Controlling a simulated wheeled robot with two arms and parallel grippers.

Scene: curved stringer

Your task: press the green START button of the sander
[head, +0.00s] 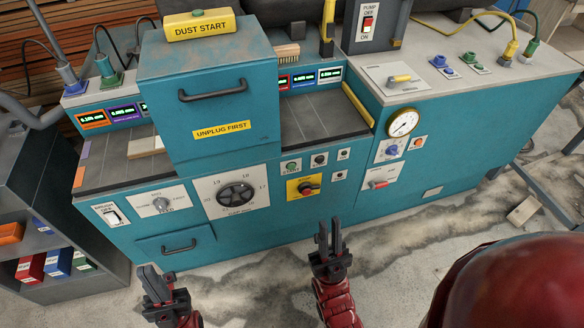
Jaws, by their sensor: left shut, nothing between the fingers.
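The sander is a teal cabinet machine (245,228). Its green START button (291,165) sits on a small pale plate on the front panel, right of the large dial and above the yellow plate with a red knob. My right gripper (329,234) is below and slightly right of the button in the picture, apart from the panel, pointing up. Its two fingers lie close together; whether they touch is unclear. My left gripper (157,284) is shut and empty at the lower left, below the drawer, well away from the button.
A red knob on a yellow plate (305,187) and small black knobs (319,160) surround the button. The large dial (235,195) is to its left. A gauge (402,122) and red-handled switch (378,183) are to the right. A grey shelf (55,270) stands at left.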

